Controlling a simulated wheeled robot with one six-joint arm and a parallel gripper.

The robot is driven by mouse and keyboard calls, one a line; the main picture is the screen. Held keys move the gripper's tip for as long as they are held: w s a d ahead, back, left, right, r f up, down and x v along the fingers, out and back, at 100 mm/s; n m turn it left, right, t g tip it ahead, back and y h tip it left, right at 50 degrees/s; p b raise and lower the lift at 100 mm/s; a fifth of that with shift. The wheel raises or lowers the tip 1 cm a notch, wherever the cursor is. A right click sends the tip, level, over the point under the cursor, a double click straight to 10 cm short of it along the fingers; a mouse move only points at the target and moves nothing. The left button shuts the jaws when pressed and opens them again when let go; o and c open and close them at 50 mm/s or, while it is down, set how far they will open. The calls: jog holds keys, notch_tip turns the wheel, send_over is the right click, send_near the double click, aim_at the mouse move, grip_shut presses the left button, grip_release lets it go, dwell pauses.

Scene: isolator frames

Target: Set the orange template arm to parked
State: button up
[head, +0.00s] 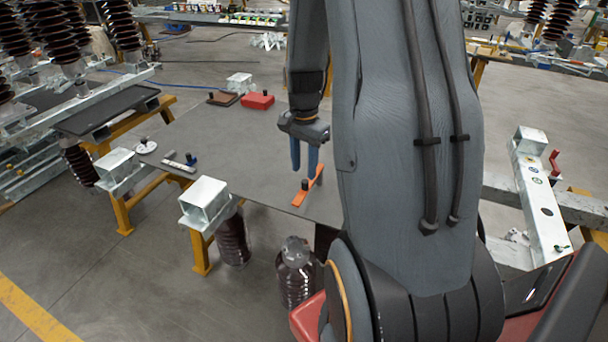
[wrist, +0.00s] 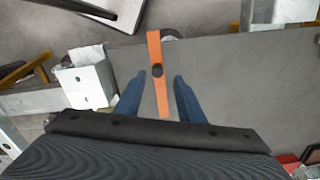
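The orange template arm (head: 311,184) is a flat bar with an upright dark knob (head: 305,185), on the grey tabletop near its front edge. My gripper (head: 305,170) points down over the bar with two blue fingers. In the wrist view my gripper (wrist: 161,75) is open, with the knob between the fingertips and a gap on each side. I cannot tell how far above the bar the tips are. No parked marking is readable.
A red block (head: 258,100) and a brown tray (head: 223,98) lie farther back on the grey table (head: 230,140). Metal blocks (head: 204,200) stand at the front edge. The table's middle is clear.

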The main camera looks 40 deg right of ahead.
aim_at(304, 180)
jog(key=shift+r+b, duration=0.35)
jog(key=shift+r, duration=1.65)
jog(key=s+a+n, duration=0.5)
jog(key=a+n, duration=0.2)
jog(key=a, duration=0.3)
jog(key=s+a+r+n+t+b, duration=0.1)
jog(key=s+a+n, duration=0.3)
jog(key=a+n, duration=0.4)
jog(key=shift+s+a, duration=0.4)
jog(key=shift+a, duration=0.85)
